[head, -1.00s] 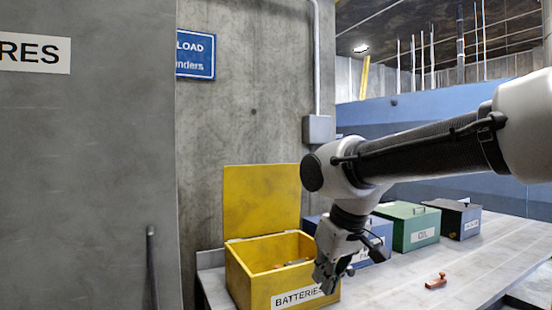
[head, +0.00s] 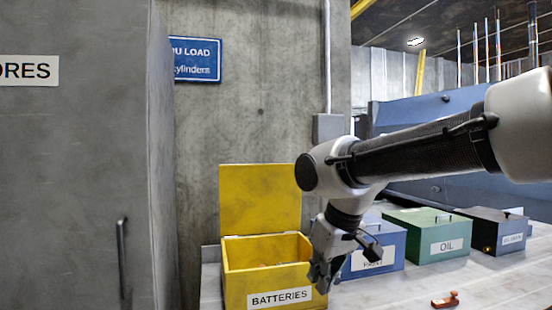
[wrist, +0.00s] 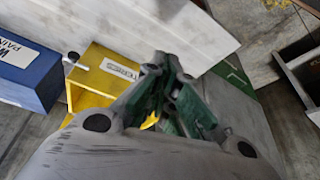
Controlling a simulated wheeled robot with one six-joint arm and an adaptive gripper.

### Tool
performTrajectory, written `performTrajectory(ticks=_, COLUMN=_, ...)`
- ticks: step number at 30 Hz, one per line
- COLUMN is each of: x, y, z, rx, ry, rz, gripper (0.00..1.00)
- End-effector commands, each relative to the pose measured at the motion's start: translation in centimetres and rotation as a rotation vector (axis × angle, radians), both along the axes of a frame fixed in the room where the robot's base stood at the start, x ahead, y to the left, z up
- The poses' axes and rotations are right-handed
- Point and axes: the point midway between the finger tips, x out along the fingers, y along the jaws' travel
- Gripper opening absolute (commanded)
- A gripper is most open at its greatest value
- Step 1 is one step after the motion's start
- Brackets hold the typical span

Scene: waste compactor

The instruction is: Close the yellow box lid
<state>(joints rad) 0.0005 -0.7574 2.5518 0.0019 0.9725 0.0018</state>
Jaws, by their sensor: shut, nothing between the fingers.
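The yellow box (head: 235,288) labelled BATTERIES stands on the bench in the head view. Its yellow lid (head: 260,195) is up, upright at the back edge against the concrete wall. Some contents show inside but are too small to make out. My gripper (head: 318,285) is shut and empty, pointing down at the box's front right corner. I cannot tell whether it touches the box. In the wrist view, the yellow box (wrist: 92,80) lies behind and left of my gripper (wrist: 160,65), partly hidden by it.
A blue PAINT box (head: 388,258), a green OIL box (head: 425,245) and a dark box (head: 490,240) stand in a row to the right, lids shut. A small orange-red object (head: 445,300) lies on the bench (head: 490,285). A grey cabinet (head: 70,180) fills the left.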

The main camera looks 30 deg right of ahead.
Motion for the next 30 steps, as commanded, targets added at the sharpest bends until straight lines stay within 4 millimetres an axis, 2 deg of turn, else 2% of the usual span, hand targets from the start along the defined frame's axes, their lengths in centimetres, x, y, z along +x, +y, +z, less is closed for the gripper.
performTrajectory(ticks=11, x=4.4, y=-0.6, z=4.6, rx=-0.001, ry=-0.032, rz=-0.025, gripper=0.0)
performTrajectory(ticks=17, x=8.8, y=-1.4, z=8.8, rx=-0.003, ry=-0.066, rz=-0.05, gripper=0.0)
performTrajectory(ticks=23, x=15.8, y=-3.1, z=14.5, rx=-0.008, ry=-0.116, rz=-0.087, gripper=0.0)
performTrajectory(ticks=26, x=20.9, y=-4.7, z=18.0, rx=-0.012, ry=-0.152, rz=-0.116, gripper=0.0)
performTrajectory(ticks=30, x=30.0, y=-8.2, z=23.1, rx=-0.022, ry=-0.219, rz=-0.166, gripper=0.0)
